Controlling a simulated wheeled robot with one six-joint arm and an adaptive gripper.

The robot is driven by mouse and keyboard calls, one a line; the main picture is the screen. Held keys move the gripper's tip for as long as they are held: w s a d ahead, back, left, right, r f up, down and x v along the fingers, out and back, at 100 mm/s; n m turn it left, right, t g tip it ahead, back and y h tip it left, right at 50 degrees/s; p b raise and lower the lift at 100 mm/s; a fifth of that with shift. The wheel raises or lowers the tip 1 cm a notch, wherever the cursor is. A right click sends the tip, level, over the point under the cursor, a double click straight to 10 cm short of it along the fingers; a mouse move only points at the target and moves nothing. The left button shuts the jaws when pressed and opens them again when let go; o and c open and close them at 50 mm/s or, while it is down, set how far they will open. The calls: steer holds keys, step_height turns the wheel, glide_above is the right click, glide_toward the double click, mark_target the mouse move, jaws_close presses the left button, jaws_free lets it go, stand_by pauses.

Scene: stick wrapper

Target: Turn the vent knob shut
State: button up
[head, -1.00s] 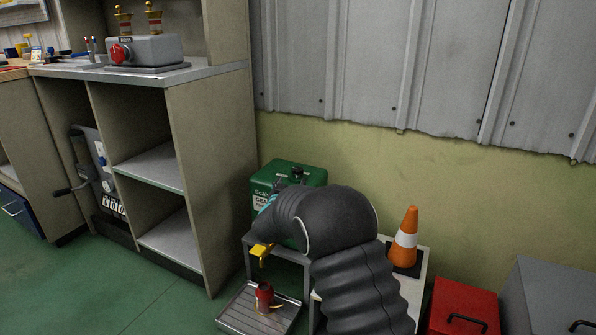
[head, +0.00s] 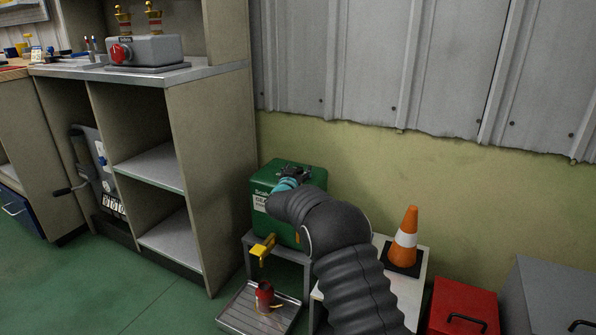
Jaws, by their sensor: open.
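A green container (head: 264,179) with a white label stands on a small grey stand. A yellow tap (head: 263,247) sticks out low on its front. My gripper (head: 292,169) is open at the top of the container, past the turquoise band of my wrist. I cannot make out the vent knob; my gripper and arm cover part of the container's top. I cannot tell whether the fingers touch anything.
A red can (head: 264,295) sits on a ribbed tray (head: 240,312) below the tap. An orange cone (head: 405,236) stands on a white stand to the right of my arm. A shelf unit (head: 215,165) stands close on the left, and the wall is behind.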

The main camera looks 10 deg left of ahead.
steer(key=c, duration=1.2)
steer(key=shift+o, duration=0.2)
steer(key=shift+r+m+h+p, duration=0.25)
steer(key=shift+h+p, duration=0.25)
steer(key=shift+p, duration=0.4)
steer(key=m+h+p, duration=0.1)
steer(key=h+p, duration=0.1)
steer(key=p, duration=0.1)
steer(key=shift+a+m+g, duration=0.1)
steer(key=shift+m+g, duration=0.2)
steer(key=shift+m, duration=0.05)
steer(key=shift+f+m+g+h+p, duration=0.25)
steer(key=shift+m+g+h+p, duration=0.65)
steer(key=shift+h, duration=0.7)
steer(key=shift+m+h+p, duration=0.3)
steer(key=shift+m+h, duration=0.2)
steer(key=shift+h, duration=0.1)
steer(key=shift+m+g+h, duration=0.6)
steer(key=shift+h, duration=0.1)
steer(key=o, duration=1.2)
steer(key=shift+c, duration=0.2)
